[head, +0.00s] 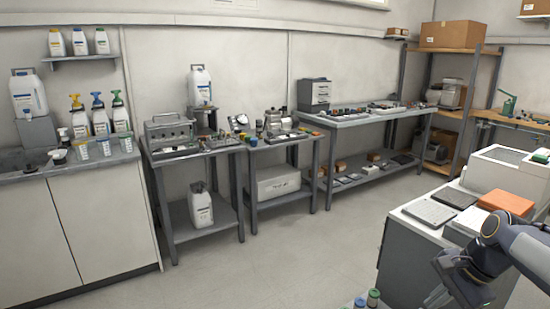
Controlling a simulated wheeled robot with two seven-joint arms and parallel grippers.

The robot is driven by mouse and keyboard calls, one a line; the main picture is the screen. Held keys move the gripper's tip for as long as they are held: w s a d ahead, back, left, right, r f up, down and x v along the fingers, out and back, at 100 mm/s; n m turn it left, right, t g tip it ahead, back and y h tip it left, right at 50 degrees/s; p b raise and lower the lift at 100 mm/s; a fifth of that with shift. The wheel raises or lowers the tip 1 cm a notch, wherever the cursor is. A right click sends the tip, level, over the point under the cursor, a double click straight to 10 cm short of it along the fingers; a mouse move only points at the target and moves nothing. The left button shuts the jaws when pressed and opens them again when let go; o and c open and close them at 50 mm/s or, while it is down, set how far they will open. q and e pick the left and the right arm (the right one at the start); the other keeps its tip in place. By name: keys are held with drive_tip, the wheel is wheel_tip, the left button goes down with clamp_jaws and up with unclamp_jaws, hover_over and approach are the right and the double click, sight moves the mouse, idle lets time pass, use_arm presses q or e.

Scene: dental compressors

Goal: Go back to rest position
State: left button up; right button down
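My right arm (500,245) comes in at the lower right, bent, in front of the white-topped cabinet. Its lower part runs down to the bottom edge of the view, and the fingers of the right gripper cannot be made out clearly there. Whether it is open or holds anything does not show. My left arm and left gripper are not in view.
A grey-topped cabinet (80,225) with bottles stands at the left. Two small tables and a longer workbench (365,117) line the back wall. The white-topped cabinet (400,245) stands close at the right. Capped bottles (373,298) show at the bottom edge. The middle floor (270,265) is clear.

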drive_tip(key=s+a+f+n+t, duration=0.2)
drive_tip(key=s+a+n, duration=0.5)
drive_tip(key=s+a, duration=0.15)
drive_tip(key=s+a+f+n+t, duration=0.1)
drive_tip(key=s+a+f+n, duration=0.1)
drive_tip(key=s+a+n, duration=0.7)
wheel_tip(320, 180, up, 13)
drive_tip(key=d+m+p, duration=0.1)
drive_tip(key=p, duration=1.1)
drive_tip(key=shift+s+d+m+y+p, duration=0.3)
drive_tip(key=shift+s+d+m+y, duration=0.1)
drive_tip(key=shift+s, duration=0.05)
drive_tip(key=shift+f, duration=0.1)
